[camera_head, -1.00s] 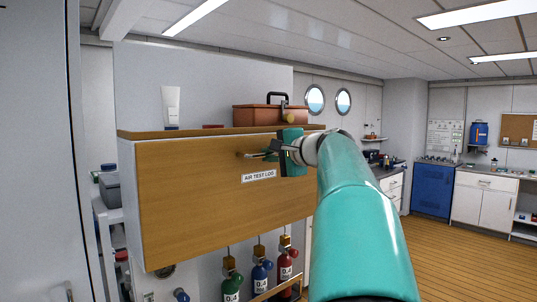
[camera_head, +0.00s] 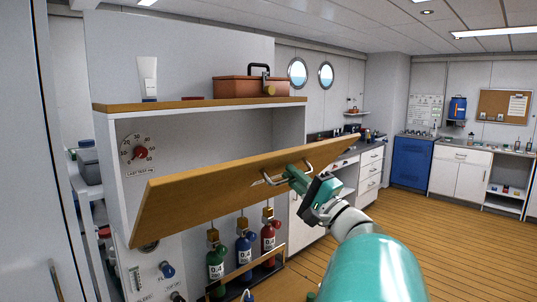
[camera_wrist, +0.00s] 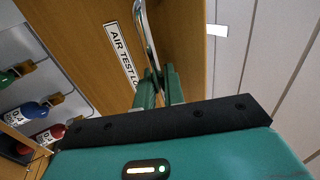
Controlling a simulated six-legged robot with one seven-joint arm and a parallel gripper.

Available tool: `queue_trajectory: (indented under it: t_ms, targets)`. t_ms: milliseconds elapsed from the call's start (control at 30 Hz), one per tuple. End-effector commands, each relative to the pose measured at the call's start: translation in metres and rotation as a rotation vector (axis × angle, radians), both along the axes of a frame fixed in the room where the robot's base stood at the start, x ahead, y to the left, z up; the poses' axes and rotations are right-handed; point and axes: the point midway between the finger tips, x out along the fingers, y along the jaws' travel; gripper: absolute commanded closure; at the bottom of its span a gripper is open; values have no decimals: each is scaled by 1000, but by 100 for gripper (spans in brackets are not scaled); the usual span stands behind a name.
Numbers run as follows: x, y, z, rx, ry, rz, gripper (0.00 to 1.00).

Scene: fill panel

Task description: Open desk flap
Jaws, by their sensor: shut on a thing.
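The wooden desk flap (camera_head: 215,190) hangs tilted down and outward from the front of the wall cabinet in the head view, so the compartment behind it is partly exposed. The flap also fills the upper middle of the wrist view (camera_wrist: 95,70), with its "AIR TEST LOG" label (camera_wrist: 123,57). A metal bar handle (camera_wrist: 147,35) is fixed on its outer face. My teal gripper (camera_wrist: 158,88) is shut on this handle, with its fingers on either side of the bar. In the head view my gripper (camera_head: 290,174) is in front of the flap's outer side.
A brown toolbox (camera_head: 250,89) and a white tube (camera_head: 147,78) stand on the cabinet top (camera_head: 190,104). A gauge (camera_head: 138,152) sits inside the opened compartment. Green, blue and red cylinders (camera_head: 243,250) stand below the flap. Wooden floor (camera_head: 440,235) is open to the right.

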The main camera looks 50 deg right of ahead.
Motion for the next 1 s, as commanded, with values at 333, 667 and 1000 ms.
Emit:
queue_trajectory:
  t_ms: [333,667,1000]
  targets:
    - [-32,4,-67,0,2,2,100]
    - [-40,5,-106,-2,2,2,100]
    - [-42,5,-114,-4,0,2,100]
